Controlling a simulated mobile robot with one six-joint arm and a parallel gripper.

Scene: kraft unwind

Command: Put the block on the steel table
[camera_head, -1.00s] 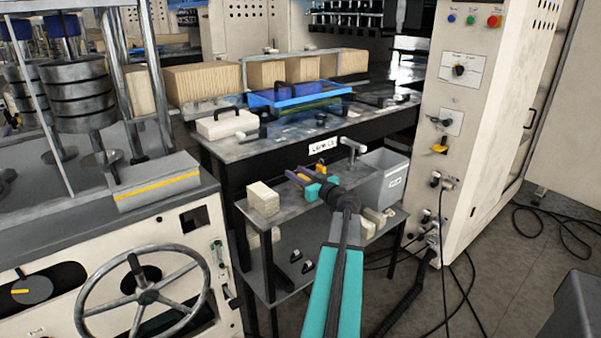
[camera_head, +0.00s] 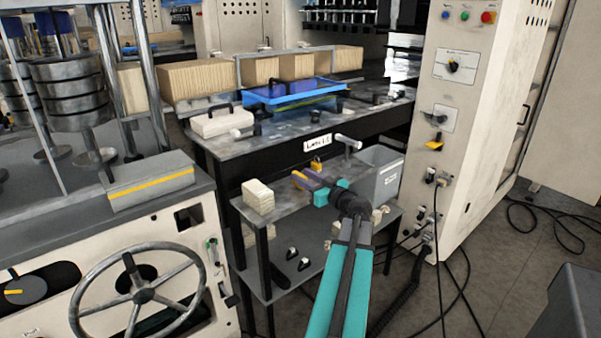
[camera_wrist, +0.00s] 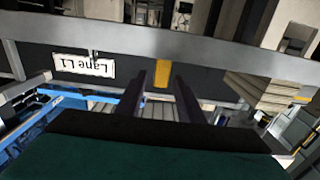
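A pale, layered block (camera_head: 258,197) stands on the left end of the grey lower bench (camera_head: 285,212). In the wrist view, which looks upside down, a pale layered stack that looks like this block (camera_wrist: 262,92) is at the right. The steel-topped table (camera_head: 225,150), labelled "Lane L1" on its front, stands behind and above the bench. My gripper (camera_head: 303,180) is over the bench, to the right of the block and apart from it. Its two fingers (camera_wrist: 162,85) are apart in the wrist view, with gaps on both sides of a small yellow thing (camera_wrist: 162,75) seen between them.
A grey bin (camera_head: 385,178) stands at the bench's right end. A blue tray (camera_head: 290,97) and a white case (camera_head: 222,122) sit on the table, with large wrapped stacks (camera_head: 200,80) behind. A control cabinet (camera_head: 455,130) stands right. A machine with a handwheel (camera_head: 142,297) is at left.

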